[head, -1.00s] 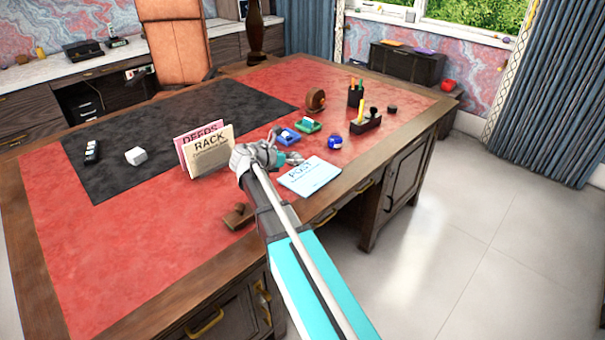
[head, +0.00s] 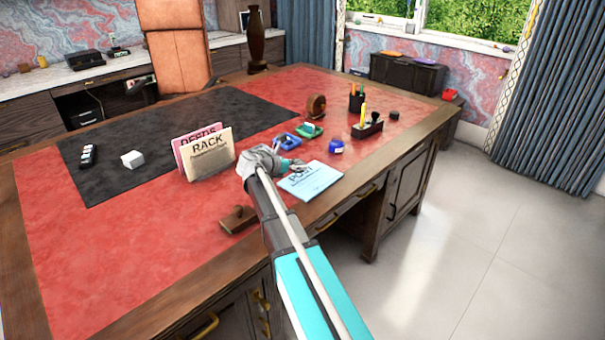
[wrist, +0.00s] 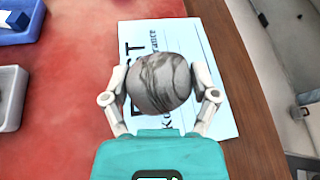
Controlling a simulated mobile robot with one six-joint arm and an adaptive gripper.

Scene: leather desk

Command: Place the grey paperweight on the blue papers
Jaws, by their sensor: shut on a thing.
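In the wrist view the grey paperweight (wrist: 160,84), a round veined stone, sits between the two fingers of my gripper (wrist: 160,90), which is shut on it. The light blue papers (wrist: 222,112), with dark print, lie below and around it in that view. Whether the paperweight touches the papers cannot be told. In the head view my gripper (head: 288,166) is over the upper left part of the blue papers (head: 312,182), near the desk's front edge. The paperweight is hard to make out there, largely hidden by my gripper.
A file rack (head: 207,157) stands left of my gripper, and a wooden stamp (head: 237,219) lies nearer. A blue tray (head: 286,140), a green tray (head: 310,131) and a blue ink bottle (head: 336,146) stand behind. The desk's wooden edge (head: 330,216) is close.

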